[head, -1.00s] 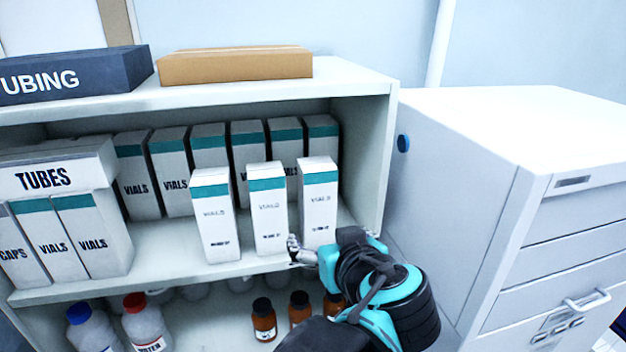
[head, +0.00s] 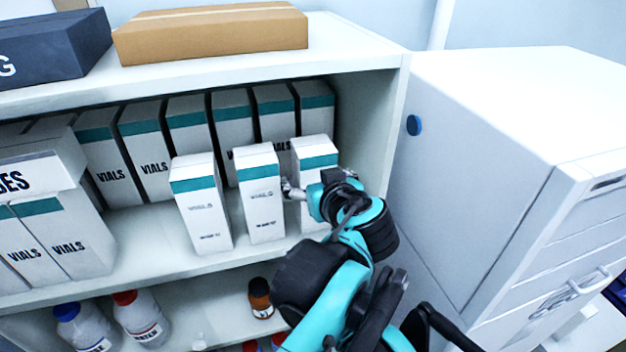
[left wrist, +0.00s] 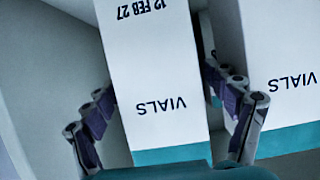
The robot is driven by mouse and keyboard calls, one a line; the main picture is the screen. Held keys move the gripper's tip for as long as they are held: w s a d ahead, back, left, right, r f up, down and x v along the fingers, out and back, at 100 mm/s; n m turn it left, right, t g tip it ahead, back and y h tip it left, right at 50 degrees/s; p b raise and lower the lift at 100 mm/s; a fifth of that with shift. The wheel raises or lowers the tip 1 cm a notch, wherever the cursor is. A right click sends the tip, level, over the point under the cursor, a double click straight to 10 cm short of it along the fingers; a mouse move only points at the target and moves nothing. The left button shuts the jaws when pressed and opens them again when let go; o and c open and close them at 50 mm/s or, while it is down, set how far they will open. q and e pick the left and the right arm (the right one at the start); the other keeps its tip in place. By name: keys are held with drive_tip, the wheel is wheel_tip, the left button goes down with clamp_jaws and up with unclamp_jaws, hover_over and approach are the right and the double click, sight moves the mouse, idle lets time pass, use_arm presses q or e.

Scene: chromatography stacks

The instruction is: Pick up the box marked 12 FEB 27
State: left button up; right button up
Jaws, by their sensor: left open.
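The box marked 12 FEB 27 (left wrist: 150,65) is a tall white VIALS carton with a teal band, and its date reads upside down in the left wrist view. In the head view it is the rightmost front box (head: 316,150), upright on the middle shelf, its lower face partly hidden by my left arm. My left gripper (head: 318,187) is open in front of it. In the left wrist view the fingers (left wrist: 160,95) stand on either side of the box, with one in the gap to the neighbouring box (left wrist: 275,60). No closed grip shows. My right gripper is not in view.
The middle front VIALS box (head: 260,195) stands close on the left, with another front box (head: 203,210) beyond it. Several VIALS boxes (head: 232,115) stand behind. The shelf's right side wall (head: 372,130) is close on the right. A white cabinet (head: 480,150) stands outside it.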

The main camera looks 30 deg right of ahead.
use_arm(q)
drive_tip(key=shift+w+f, duration=0.1)
drive_tip(key=shift+w, duration=0.15)
drive_tip(key=shift+s, duration=0.25)
drive_tip(key=c, duration=1.4)
